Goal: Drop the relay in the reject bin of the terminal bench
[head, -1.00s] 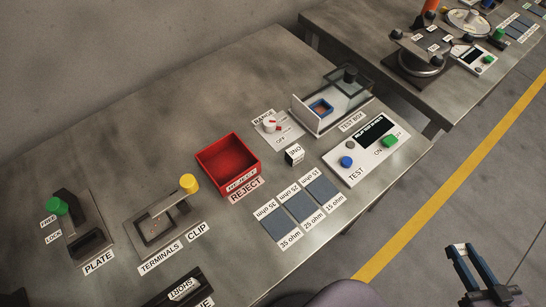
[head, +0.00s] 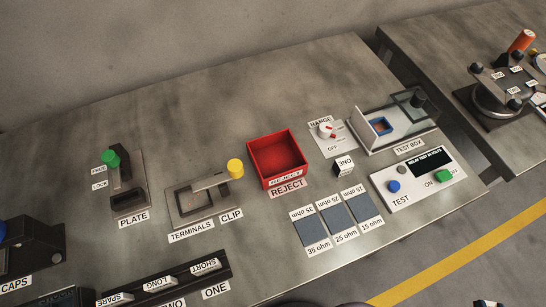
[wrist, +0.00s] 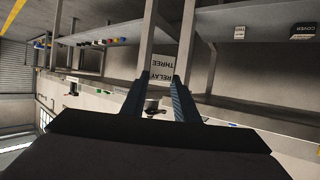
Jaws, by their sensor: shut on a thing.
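The red reject bin (head: 263,168) stands on the terminal bench (head: 250,110) in the head view, with a REJECT label at its front. It is open-topped and looks empty. My gripper (wrist: 160,82) shows in the wrist view, its two dark fingers closed on a relay (wrist: 164,68) with a white label reading RELAY THREE, upside down in the picture. The relay's body is mostly hidden behind the label and fingers. In the head view only a small bit at the bottom right edge may be my gripper; the held relay does not show clearly there.
Right of the bin stand a range knob (head: 327,131), a small ONE block (head: 343,166), a test box (head: 393,132) and a test panel (head: 418,179). Left are the terminals clip (head: 205,200) and plate fixture (head: 127,190). The bench behind the bin is clear.

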